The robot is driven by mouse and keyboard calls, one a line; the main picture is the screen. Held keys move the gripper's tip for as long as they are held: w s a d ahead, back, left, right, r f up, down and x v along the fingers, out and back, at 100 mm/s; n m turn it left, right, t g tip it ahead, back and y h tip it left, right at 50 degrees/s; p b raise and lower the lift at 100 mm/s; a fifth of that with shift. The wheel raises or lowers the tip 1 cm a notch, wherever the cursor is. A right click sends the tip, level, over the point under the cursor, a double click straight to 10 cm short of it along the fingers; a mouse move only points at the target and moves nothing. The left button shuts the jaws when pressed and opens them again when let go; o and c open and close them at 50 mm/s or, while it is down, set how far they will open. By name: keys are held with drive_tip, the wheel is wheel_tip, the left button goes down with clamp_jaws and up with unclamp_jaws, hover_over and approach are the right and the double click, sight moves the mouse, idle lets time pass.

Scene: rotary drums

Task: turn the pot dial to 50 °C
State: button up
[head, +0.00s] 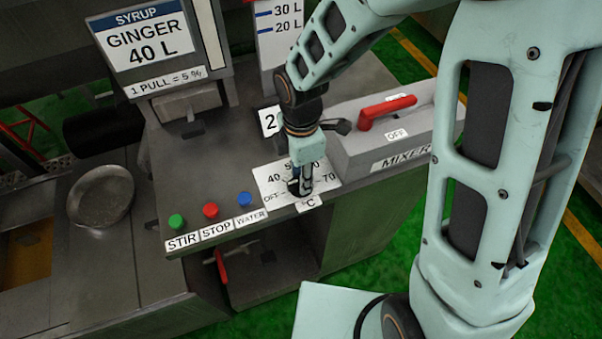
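The white dial plate (267,181) lies on the counter near its front edge, marked OFF, 40, 70 and °C. The 50 mark is mostly hidden behind my gripper. My gripper (300,190) points down over the middle of the plate, with its fingers at the dial's place. The dial itself is hidden or merges with the dark fingers, so its pointer direction cannot be read. I cannot tell whether the fingers are closed on it.
Green (176,222), red (211,210) and blue (245,199) buttons sit left of the plate, labelled STIR, STOP and WATER. The grey mixer box (362,153) with a red lever (388,109) stands close on the right. A ginger syrup dispenser (150,45) stands behind.

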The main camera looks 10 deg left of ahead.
clamp_jaws()
drive_tip(key=shift+m, duration=0.3)
drive_tip(key=m+b, duration=0.1)
drive_tip(key=m, duration=0.2)
drive_tip(key=shift+w+m+b, duration=0.1)
drive_tip(key=shift+m+b, duration=0.2)
drive_tip(key=shift+b, duration=0.1)
drive_tip(key=m+b, duration=0.1)
drive_tip(key=m, duration=0.2)
drive_tip(key=shift+m, duration=0.3)
drive_tip(key=m+b, duration=0.2)
drive_tip(key=m, duration=0.3)
drive_tip(key=shift+m+b, duration=1)
drive_tip(key=shift+m, duration=1.5)
